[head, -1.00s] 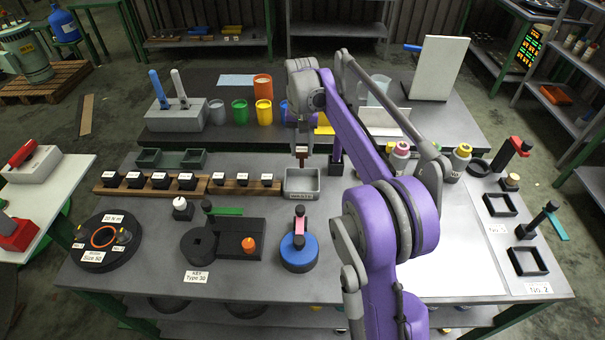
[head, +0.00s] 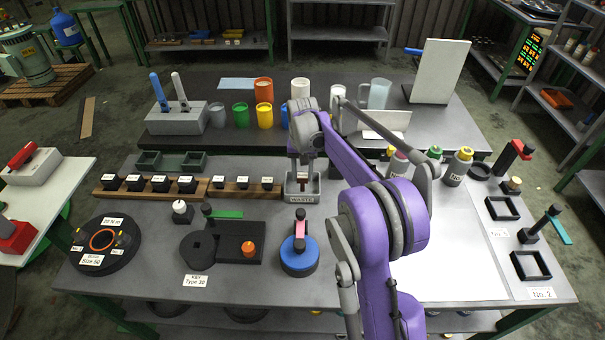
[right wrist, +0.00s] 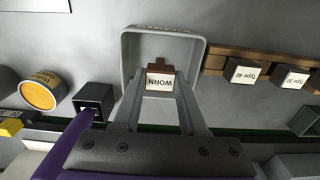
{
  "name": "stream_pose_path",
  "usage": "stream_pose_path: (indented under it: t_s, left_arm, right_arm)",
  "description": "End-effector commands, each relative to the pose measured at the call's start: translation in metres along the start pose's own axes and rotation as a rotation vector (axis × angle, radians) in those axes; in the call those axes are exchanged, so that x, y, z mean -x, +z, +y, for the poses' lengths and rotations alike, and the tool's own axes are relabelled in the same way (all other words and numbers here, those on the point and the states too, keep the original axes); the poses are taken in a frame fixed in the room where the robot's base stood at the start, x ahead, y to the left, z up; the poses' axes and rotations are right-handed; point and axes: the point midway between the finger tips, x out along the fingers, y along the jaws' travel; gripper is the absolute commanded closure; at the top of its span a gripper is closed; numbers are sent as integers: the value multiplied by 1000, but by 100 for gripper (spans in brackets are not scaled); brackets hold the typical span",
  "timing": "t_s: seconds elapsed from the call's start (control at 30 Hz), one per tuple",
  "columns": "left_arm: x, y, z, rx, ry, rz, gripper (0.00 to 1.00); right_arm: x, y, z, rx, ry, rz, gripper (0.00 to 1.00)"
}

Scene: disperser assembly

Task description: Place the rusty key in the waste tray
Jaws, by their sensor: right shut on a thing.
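The rusty key is a small brown piece (head: 303,183) with a white label reading WORN, which faces the right wrist view (right wrist: 160,82). My right gripper (head: 303,168) is shut on it from above. The waste tray (head: 302,199) is a grey open box labelled WASTE near the middle of the table. In the right wrist view the key lies inside the outline of the tray's rim (right wrist: 126,60). In the head view the key is low, at about rim level; I cannot tell whether it touches the floor. My left gripper is not in view.
A wooden rack (head: 240,189) with labelled black blocks stands close left of the tray. A black square holder (right wrist: 95,100) is close on the other side. A blue round part (head: 299,262) stands in front of the tray. Cups stand on the raised shelf behind.

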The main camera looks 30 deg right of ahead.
Motion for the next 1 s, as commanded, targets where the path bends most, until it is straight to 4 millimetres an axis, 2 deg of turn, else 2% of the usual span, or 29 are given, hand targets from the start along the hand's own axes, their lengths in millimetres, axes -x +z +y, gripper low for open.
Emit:
stream_pose_path:
  t_s: [0.23, 0.27, 0.4, 0.77, 0.87, 1.0]
  left_arm:
    - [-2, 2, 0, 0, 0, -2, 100]
    - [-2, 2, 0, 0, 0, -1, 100]
    - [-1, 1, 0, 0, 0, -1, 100]
    - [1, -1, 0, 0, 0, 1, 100]
    - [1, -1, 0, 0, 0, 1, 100]
    - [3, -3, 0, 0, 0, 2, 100]
  right_arm:
    - [-4, 0, 0, 0, 0, 0, 100]
    - [-3, 0, 0, 0, 0, 0, 55]
    - [-2, 0, 0, 0, 0, 0, 29]
    - [2, 0, 0, 0, 0, 1, 28]
    - [13, 0, 0, 0, 0, 0, 28]
    - [41, 0, 0, 0, 0, 1, 28]
